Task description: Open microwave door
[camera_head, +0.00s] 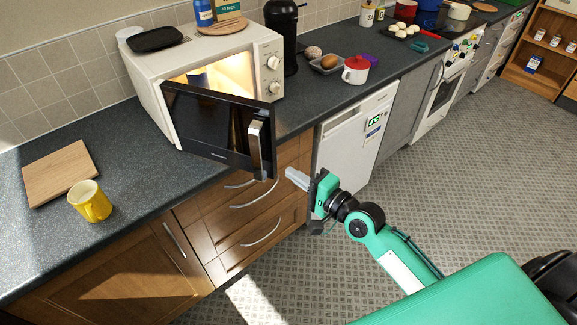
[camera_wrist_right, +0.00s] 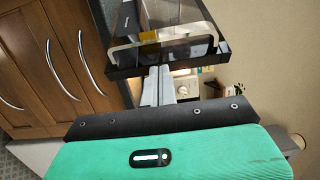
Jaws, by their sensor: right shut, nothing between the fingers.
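The white microwave (camera_head: 148,84) stands on the counter. Its dark door (camera_head: 205,122) is hinged at the left and stands partly open, swung out over the counter's front edge. The lit interior (camera_head: 232,72) shows above it. The silver door handle (camera_head: 256,148) is near the door's free end. My right gripper (camera_head: 289,174) is shut and empty, in front of the drawers, just right of the door's lower free corner. In the right wrist view its fingers (camera_wrist_right: 158,82) point at the door (camera_wrist_right: 165,50); I cannot tell whether they touch. My left gripper is not in view.
A yellow mug (camera_head: 90,201) and a wooden board (camera_head: 60,173) are on the counter at left. A black tray (camera_head: 155,39) and other items sit on the microwave. A coffee machine (camera_head: 284,30) stands close at its right. The floor (camera_head: 470,150) is clear.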

